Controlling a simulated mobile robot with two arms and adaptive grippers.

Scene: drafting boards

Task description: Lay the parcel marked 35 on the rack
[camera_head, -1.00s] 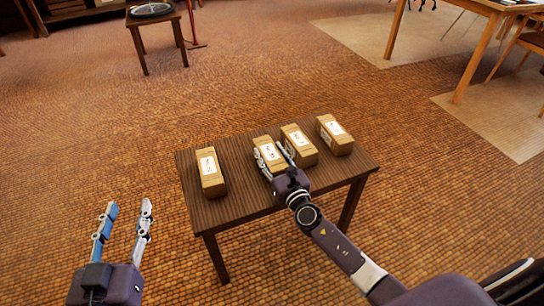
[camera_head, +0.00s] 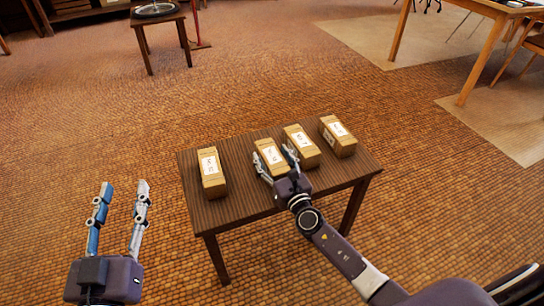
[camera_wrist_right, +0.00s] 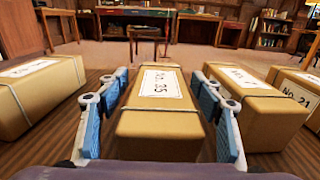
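The parcel marked "No. 35" (camera_wrist_right: 160,118) is a brown box with a white label. It lies on the dark wooden table (camera_head: 240,208), second from the left in the head view (camera_head: 268,143). My right gripper (camera_head: 274,163) reaches down over it, with one finger along each side. In the right wrist view the fingers (camera_wrist_right: 160,100) are spread, with narrow gaps showing beside the parcel. My left gripper (camera_head: 122,186) is open and empty, left of the table. I cannot make out a rack in these frames.
Similar parcels lie to the left (camera_head: 210,165) and right (camera_head: 300,140) of it, with one further right (camera_head: 338,132) marked "No. 21". The right neighbour is close to my right finger. A small table (camera_head: 158,18) with a round object stands at the back left. Open floor lies between.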

